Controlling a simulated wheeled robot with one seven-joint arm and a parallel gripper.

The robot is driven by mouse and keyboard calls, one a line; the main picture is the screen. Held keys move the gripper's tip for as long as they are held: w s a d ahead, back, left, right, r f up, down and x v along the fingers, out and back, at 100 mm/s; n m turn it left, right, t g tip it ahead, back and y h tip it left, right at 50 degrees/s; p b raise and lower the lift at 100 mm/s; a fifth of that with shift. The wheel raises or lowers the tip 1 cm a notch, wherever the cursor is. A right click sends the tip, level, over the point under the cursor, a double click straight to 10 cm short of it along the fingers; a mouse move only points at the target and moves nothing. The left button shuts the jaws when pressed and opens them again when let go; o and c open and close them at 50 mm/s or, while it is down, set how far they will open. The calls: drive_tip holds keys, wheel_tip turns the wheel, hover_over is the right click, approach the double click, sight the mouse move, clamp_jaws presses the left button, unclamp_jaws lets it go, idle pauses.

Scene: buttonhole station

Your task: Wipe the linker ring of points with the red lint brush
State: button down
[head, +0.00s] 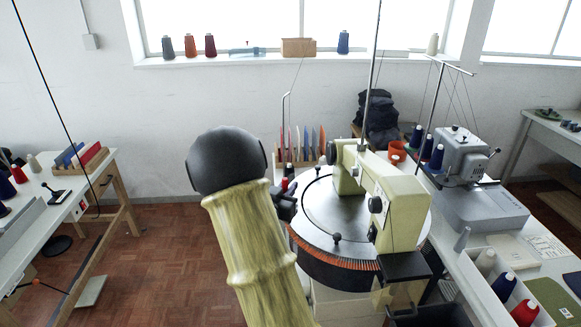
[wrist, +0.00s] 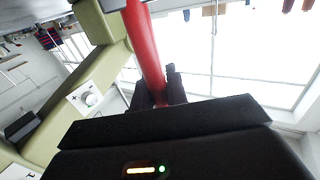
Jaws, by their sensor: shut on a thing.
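The linker (head: 382,208) is a pale green machine with a round grey plate. Its ring of points (head: 335,268) runs around the plate's rim as a band of fine orange-brown teeth above a dark side. My gripper (head: 287,198) is at the left edge of the plate, partly hidden behind my own arm. It is shut on the red lint brush, whose red handle (wrist: 146,45) rises from between the dark fingers in the wrist view. Only a small red bit of the brush shows in the head view. Its brush end is out of sight, and I cannot tell whether it touches the points.
A wooden rack of coloured cards (head: 304,145) stands behind the plate. A grey sewing machine (head: 467,165) and thread cones are on the right. A tray of cones (head: 495,283) is at the front right. A white table (head: 50,205) stands left, with open floor between.

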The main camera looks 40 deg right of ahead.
wheel_tip(320, 180, up, 8)
drive_tip(key=p, duration=0.4)
idle(0.3)
drive_tip(key=shift+w+f, duration=0.1)
drive_tip(key=shift+f, duration=0.1)
drive_tip(key=w+a+f+n+t+y, duration=0.2)
drive_tip(key=w+a+f+t, duration=0.1)
drive_tip(key=a+f, duration=0.6)
drive_tip(key=w+a+f+n+t+y, duration=0.25)
drive_tip(key=a+f, duration=0.45)
drive_tip(key=f, duration=0.4)
drive_tip(key=s+a+f+n+t+y, duration=0.2)
drive_tip(key=s+a+f+n+y, duration=0.2)
drive_tip(key=a+f+y, duration=0.2)
drive_tip(key=s+a+f+n+t+y, duration=0.2)
drive_tip(key=s+a+f+n+y, duration=0.2)
drive_tip(key=a+f+y, duration=0.2)
wheel_tip(320, 180, down, 4)
drive_tip(key=shift+a+f, duration=0.1)
drive_tip(key=shift+a, duration=1)
